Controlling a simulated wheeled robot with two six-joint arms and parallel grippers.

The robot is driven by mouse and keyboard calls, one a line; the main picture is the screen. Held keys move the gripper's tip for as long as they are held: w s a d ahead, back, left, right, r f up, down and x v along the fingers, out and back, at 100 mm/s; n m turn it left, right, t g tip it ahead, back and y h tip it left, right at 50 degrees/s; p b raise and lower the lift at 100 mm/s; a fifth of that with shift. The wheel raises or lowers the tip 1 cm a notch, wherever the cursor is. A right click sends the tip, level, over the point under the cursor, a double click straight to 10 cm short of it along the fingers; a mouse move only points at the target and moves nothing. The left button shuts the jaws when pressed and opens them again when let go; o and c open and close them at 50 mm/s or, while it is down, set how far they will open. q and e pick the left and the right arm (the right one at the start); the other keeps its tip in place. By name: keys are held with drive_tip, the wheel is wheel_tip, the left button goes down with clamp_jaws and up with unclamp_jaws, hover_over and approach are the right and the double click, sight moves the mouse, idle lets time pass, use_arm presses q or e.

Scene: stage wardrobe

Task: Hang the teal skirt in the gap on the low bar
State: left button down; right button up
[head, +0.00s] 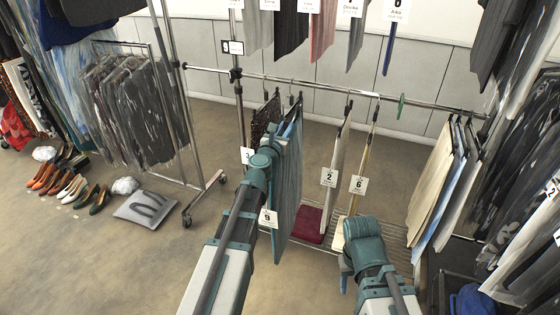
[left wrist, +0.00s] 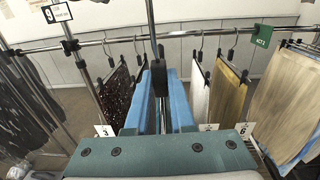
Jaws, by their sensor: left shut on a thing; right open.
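The teal skirt (head: 288,195) hangs upright in front of the low bar (head: 330,88), with a tag 9 at its side. My left gripper (head: 268,150) is shut on it near its top. The gap on the bar (left wrist: 175,37) lies between a dark speckled garment (left wrist: 116,95) and a pale garment (left wrist: 200,95). Whether the skirt's hook touches the bar I cannot tell. My right gripper (head: 345,268) is open and empty, low in front of the tag 6 garment.
Pale garments tagged 2 (head: 338,155) and 6 (head: 363,160) hang right of the gap. A maroon folded cloth (head: 308,222) lies on the lower shelf. Shoes (head: 75,188) and another rack stand left.

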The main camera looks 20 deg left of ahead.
use_arm(q)
drive_tip(key=s+f+g+h+b, duration=0.1)
drive_tip(key=s+f+b, duration=0.4)
drive_tip(key=s+f, duration=0.3)
drive_tip(key=s+a, duration=0.1)
drive_tip(key=s, duration=0.3)
drive_tip(key=shift+m, duration=0.4)
drive_tip(key=shift+w+r, duration=0.1)
